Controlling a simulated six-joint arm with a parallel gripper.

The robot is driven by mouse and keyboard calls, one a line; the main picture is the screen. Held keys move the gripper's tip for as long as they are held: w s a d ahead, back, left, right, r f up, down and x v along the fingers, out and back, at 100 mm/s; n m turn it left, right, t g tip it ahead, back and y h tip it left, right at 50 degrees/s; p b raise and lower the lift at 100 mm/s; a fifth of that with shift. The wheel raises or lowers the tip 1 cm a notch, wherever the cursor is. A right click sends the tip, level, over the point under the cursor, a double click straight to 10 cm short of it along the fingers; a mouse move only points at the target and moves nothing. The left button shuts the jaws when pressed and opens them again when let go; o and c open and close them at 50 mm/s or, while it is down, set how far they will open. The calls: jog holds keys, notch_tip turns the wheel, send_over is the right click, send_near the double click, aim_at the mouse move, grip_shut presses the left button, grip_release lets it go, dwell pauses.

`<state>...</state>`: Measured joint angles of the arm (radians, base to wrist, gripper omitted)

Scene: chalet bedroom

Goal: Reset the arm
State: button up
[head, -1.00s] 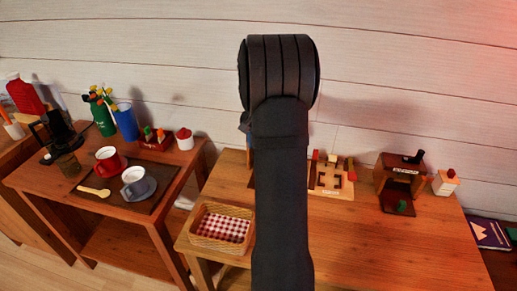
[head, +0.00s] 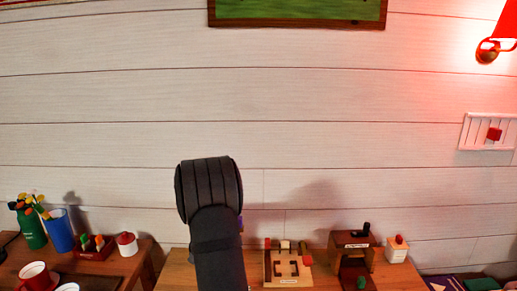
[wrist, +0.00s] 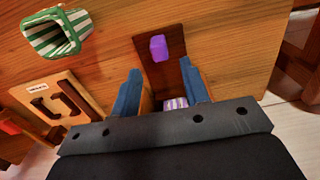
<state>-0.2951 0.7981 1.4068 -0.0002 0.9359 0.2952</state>
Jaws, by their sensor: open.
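My gripper (wrist: 161,88) shows in the wrist view as two blue fingers spread wide apart. They are open, with nothing clamped between them. Beyond the fingertips is a dark brown wooden holder (wrist: 153,68) with a purple block (wrist: 158,47) on it. A purple-and-white striped thing (wrist: 176,103) shows low between the fingers. In the head view my dark arm rises at the centre left, and the fingers are hidden behind it.
In the wrist view, a green-striped container (wrist: 55,35) and a slotted wooden board (wrist: 50,105) stand left.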

notch_tip(320, 180, down, 6)
jog(key=shift+f, duration=0.25)
jog(key=shift+s, duration=0.15)
jog(key=shift+r, duration=0.15)
